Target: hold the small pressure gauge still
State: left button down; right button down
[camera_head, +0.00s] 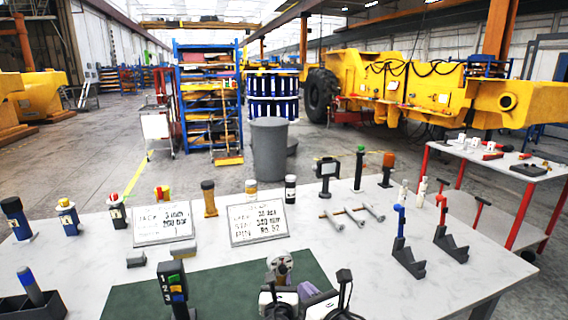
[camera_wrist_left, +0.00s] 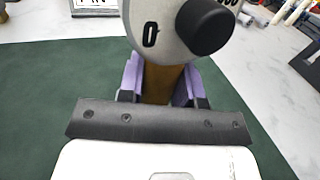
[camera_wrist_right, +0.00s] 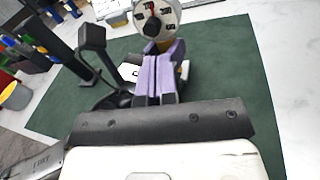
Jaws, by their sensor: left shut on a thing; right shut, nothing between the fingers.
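The small pressure gauge (camera_head: 279,264) stands above the green mat, with a round grey head, black knob and brass-brown stem. In the left wrist view its head (camera_wrist_left: 172,28) fills the top, and the purple fingers of my left gripper (camera_wrist_left: 158,88) are shut on the stem from both sides. In the right wrist view the white dial (camera_wrist_right: 157,15) with dark marks faces me. My right gripper (camera_wrist_right: 157,80) is shut and empty, its purple fingers together just in front of the gauge. Whether they touch it I cannot tell. The lower stem is hidden.
The green mat (camera_head: 130,298) lies on the pale table. A black device with coloured buttons (camera_head: 173,285) stands left of the grippers. Two printed signs (camera_head: 257,224) and several upright tools stand behind. Metal rods (camera_head: 350,216) and dark stands (camera_head: 408,262) are at right. Table between is clear.

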aim_at(288, 263)
jog(key=shift+n, duration=0.9)
jog(key=shift+w+d+x, duration=0.1)
jog(key=shift+d+x, duration=0.1)
jog(key=shift+x, duration=0.95)
jog(key=shift+w+d+x, duration=0.15)
jog(key=shift+d+x, duration=0.05)
jog(key=shift+x, duration=0.9)
jog(key=shift+w+d+x, duration=0.1)
jog(key=shift+d+x, duration=0.1)
jog(key=shift+x, duration=0.95)
jog(key=shift+r, duration=0.1)
jog(key=shift+s+a, duration=0.15)
jog(key=shift+a, duration=0.2)
jog(key=shift+a+r+y, duration=0.1)
jog(key=shift+r+y, duration=0.15)
jog(key=shift+y, duration=0.05)
jog(key=shift+d, duration=0.35)
